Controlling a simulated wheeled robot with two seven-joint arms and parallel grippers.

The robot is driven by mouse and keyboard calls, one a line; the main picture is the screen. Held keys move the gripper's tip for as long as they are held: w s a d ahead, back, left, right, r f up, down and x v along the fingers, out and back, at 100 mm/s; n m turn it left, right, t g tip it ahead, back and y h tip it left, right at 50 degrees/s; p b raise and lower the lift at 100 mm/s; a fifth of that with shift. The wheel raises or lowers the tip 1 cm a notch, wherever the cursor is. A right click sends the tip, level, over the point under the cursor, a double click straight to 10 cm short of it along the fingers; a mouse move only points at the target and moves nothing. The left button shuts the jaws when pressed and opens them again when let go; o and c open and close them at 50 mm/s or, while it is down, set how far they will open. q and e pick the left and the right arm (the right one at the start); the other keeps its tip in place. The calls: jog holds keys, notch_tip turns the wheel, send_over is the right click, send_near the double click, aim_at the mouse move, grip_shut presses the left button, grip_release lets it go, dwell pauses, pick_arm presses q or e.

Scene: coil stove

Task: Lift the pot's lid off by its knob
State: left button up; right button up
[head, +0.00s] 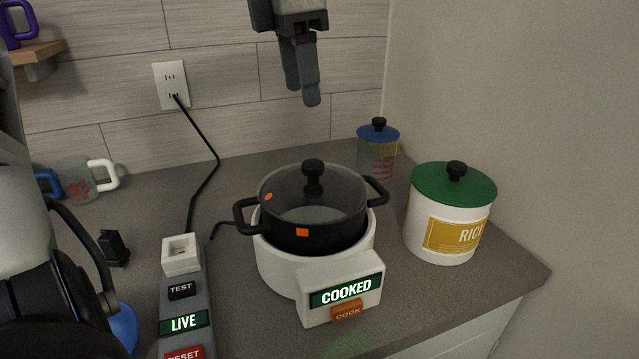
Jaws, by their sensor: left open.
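The black pot (330,232) sits upright in a white cooker (275,262) on the counter, its two side handles showing. A clear glass lid (285,190) with a dark rim lies on the pot. Its black knob (313,172) stands up in the middle. My left gripper (303,98) points down above and behind the lid in the picture, well apart from the knob. It is open and holds nothing; its fingers partly overlap from this angle. My right gripper is not in view.
The cooker's panel (341,290) reads COOKED. A green-lidded rice canister (425,225) stands close on the right, a blue-lidded container (376,155) behind. A power strip (185,300) lies to the left, with a cord (216,157) behind and measuring cups (80,180) farther left.

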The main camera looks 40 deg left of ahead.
pick_arm(q)
send_over(313, 163)
jog(key=f, duration=0.5)
jog(key=shift+s+a+f, duration=0.2)
jog(key=shift+s+a, duration=0.1)
jog(key=shift+s, duration=0.05)
jog(key=shift+w+d+f+p, duration=0.15)
jog(key=shift+f+p, duration=0.1)
jog(key=shift+f, duration=1.35)
jog(key=shift+w+d+f+p, duration=0.1)
jog(key=shift+f+p, duration=0.1)
jog(key=shift+f, duration=1.4)
grip_shut()
